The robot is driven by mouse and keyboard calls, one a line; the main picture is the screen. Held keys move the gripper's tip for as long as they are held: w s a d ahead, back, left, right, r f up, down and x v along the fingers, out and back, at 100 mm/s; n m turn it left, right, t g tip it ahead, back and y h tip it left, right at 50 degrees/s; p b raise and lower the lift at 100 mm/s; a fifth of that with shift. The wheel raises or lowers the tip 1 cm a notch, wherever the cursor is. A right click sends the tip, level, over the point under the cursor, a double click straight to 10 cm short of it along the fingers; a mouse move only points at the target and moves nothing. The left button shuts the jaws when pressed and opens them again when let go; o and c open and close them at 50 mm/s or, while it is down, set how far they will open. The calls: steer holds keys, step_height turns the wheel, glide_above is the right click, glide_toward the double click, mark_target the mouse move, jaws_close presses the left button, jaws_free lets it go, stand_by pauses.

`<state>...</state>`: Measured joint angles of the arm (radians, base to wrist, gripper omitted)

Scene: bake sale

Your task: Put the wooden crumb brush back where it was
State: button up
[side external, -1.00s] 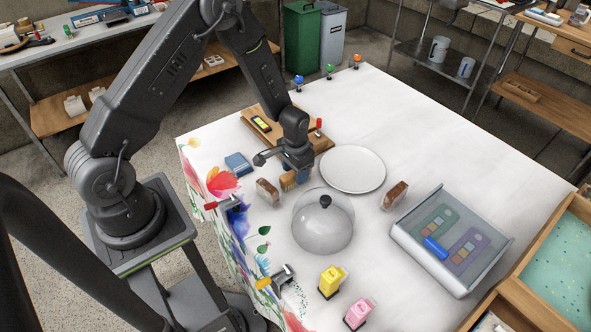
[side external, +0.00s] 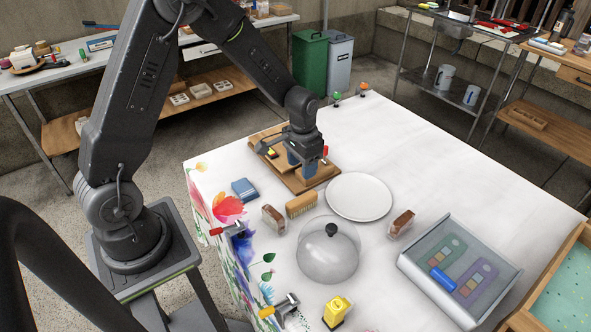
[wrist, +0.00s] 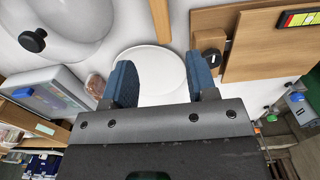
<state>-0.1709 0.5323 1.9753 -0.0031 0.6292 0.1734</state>
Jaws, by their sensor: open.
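The wooden crumb brush (side external: 301,204) lies on the white tabletop, between a brown slice in clear wrap and the white plate. Part of it shows at the top edge of the wrist view (wrist: 160,20). My gripper (side external: 303,174) is open and empty, with its blue fingers apart above the wooden board, behind the brush. In the wrist view, nothing is between the fingertips (wrist: 163,80).
The round white plate (side external: 359,196) is right of the brush. The clear dome (side external: 328,262) stands in front. The wooden board (side external: 322,176) lies behind, a blue box (side external: 245,190) to the left, and a clear-lidded tray (side external: 460,265) at right.

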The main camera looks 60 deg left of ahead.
steer(key=s+d+r+t, duration=0.25)
steer(key=s+r, duration=0.35)
steer(key=r, duration=0.4)
steer(key=s+d+r+t, duration=0.1)
steer(key=s+d+r, duration=0.3)
steer(key=r, duration=0.5)
steer(key=s+r+t, duration=0.2)
steer(key=s+r, duration=0.1)
steer(key=s, duration=0.7)
steer(key=shift+d+r, duration=0.2)
